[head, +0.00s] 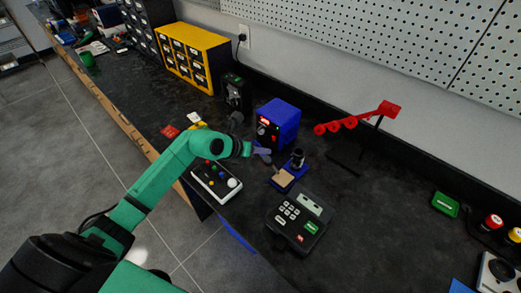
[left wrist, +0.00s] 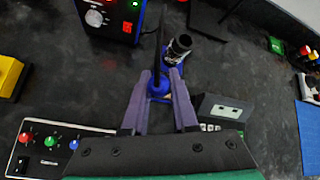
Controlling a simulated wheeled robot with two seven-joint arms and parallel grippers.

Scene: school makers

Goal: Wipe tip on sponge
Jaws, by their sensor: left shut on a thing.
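My left gripper (head: 264,153) reaches in from the left, between the blue soldering station (head: 276,122) and the sponge. In the left wrist view its purple fingers (left wrist: 160,84) are shut on a soldering iron with a blue handle (left wrist: 157,88) and a dark shaft pointing up the picture. The tan sponge (head: 284,179) lies on a blue stand base (head: 299,169) beside a dark upright holder (head: 297,158). Only a sliver of the sponge shows between the fingers in the wrist view. I cannot tell whether the tip touches anything. My right gripper is not in view.
A white button box (head: 217,184) lies below my left arm. A dark keypad device (head: 298,222) stands in front of the stand. Yellow drawers (head: 196,55) stand at the back.

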